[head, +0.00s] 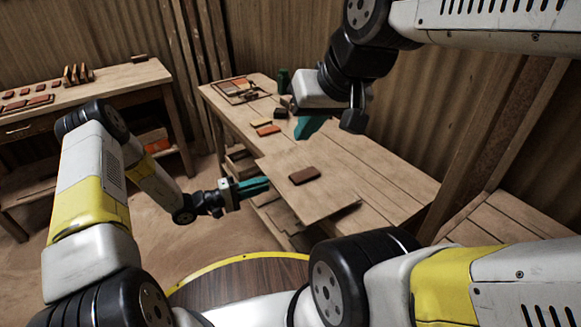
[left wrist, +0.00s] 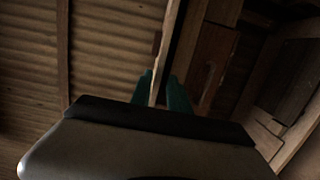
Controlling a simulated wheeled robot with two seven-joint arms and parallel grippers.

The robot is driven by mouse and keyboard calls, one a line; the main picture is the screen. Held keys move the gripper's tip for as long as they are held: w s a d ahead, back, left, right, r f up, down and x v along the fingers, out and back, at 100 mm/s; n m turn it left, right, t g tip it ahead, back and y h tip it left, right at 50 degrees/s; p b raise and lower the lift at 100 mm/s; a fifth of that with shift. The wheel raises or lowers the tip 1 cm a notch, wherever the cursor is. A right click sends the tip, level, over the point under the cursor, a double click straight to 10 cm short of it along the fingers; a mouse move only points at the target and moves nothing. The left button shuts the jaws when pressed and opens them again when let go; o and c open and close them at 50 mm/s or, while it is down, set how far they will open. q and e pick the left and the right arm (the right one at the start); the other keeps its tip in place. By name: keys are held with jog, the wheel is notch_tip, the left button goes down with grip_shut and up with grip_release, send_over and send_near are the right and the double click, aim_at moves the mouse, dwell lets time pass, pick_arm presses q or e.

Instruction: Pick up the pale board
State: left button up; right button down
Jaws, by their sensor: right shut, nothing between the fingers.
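The pale board (head: 327,203) lies on the bench and sticks out past its front edge. A dark brown tile (head: 304,175) rests on it. My left gripper (head: 262,186) is at the board's left edge. In the left wrist view the board's edge (left wrist: 171,40) shows as a thin pale strip running between the two teal fingers of my left gripper (left wrist: 160,88). A narrow gap shows beside the strip, so the fingers look open around the edge. My right gripper (head: 308,127) is shut and empty, above the bench beyond the board.
The wooden bench (head: 370,180) has free room right of the board. Several small coloured tiles (head: 267,129) and a tray (head: 240,90) are farther back. A side table (head: 110,83) with tiles stands at the left. Corrugated walls close off the back.

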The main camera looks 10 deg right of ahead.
aim_at(287, 174)
pick_arm(q)
jog(key=d, duration=0.3)
jog(key=w+d, duration=0.1)
jog(key=d, duration=0.2)
jog(key=w+d, duration=0.1)
jog(key=d, duration=0.2)
jog(key=shift+w+d+r, duration=0.1)
jog(key=shift+w+d, duration=0.1)
jog(key=shift+d, duration=0.1)
grip_shut()
jog(key=shift+r, duration=0.1)
dwell(1.0)
